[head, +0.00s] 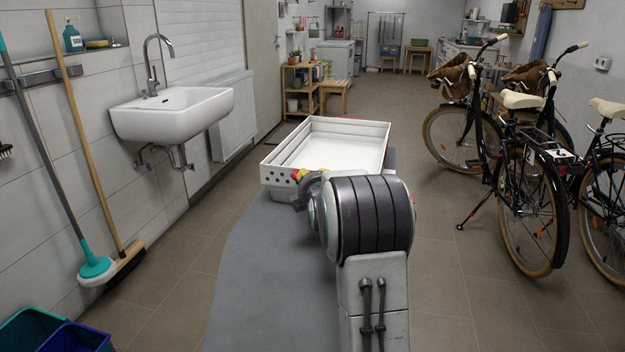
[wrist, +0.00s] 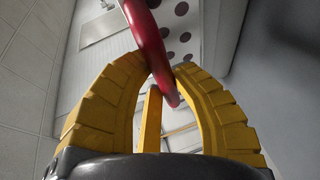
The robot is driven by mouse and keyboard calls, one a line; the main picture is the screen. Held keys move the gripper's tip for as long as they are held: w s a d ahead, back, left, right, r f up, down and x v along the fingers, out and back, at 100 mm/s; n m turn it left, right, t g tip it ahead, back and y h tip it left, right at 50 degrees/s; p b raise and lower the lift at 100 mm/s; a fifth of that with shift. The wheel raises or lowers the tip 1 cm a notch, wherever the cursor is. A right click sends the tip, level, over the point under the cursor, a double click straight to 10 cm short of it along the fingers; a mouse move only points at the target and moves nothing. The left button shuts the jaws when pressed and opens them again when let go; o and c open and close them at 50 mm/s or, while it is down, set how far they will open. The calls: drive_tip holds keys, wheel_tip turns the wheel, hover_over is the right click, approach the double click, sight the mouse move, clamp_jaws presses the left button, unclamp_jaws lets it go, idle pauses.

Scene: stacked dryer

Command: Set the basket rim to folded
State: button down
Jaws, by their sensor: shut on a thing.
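A white rectangular basket (head: 275,176) with a raised wall and dark round holes on its near side stands ahead in the head view, its inside looking empty. In the wrist view a white panel with dark holes (wrist: 207,20) is behind the fingers. My gripper (head: 299,175) is at the basket's near left corner, partly hidden by my arm. In the wrist view its yellow fingers (wrist: 165,72) are closed around a curved red bar (wrist: 147,30), which I take as part of the basket rim. How the bar joins the basket is hidden.
A sink (head: 172,113) and a radiator (head: 232,117) line the left wall. A broom (head: 128,258) and a mop (head: 97,268) lean there. Bicycles (head: 520,160) stand at the right. A wooden shelf (head: 300,92) is farther back. Floor between basket and bicycles is clear.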

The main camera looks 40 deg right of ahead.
drive_tip(key=shift+f+b, duration=1.5)
drive_tip(key=shift+f, duration=0.45)
drive_tip(key=c, duration=1)
unclamp_jaws()
drive_tip(key=shift+f, duration=0.1)
drive_tip(key=shift+s+a+r, duration=0.3)
drive_tip(key=shift+s, duration=0.2)
drive_tip(key=v, duration=1)
drive_tip(key=shift+s+a, duration=0.2)
drive_tip(key=shift+s, duration=0.15)
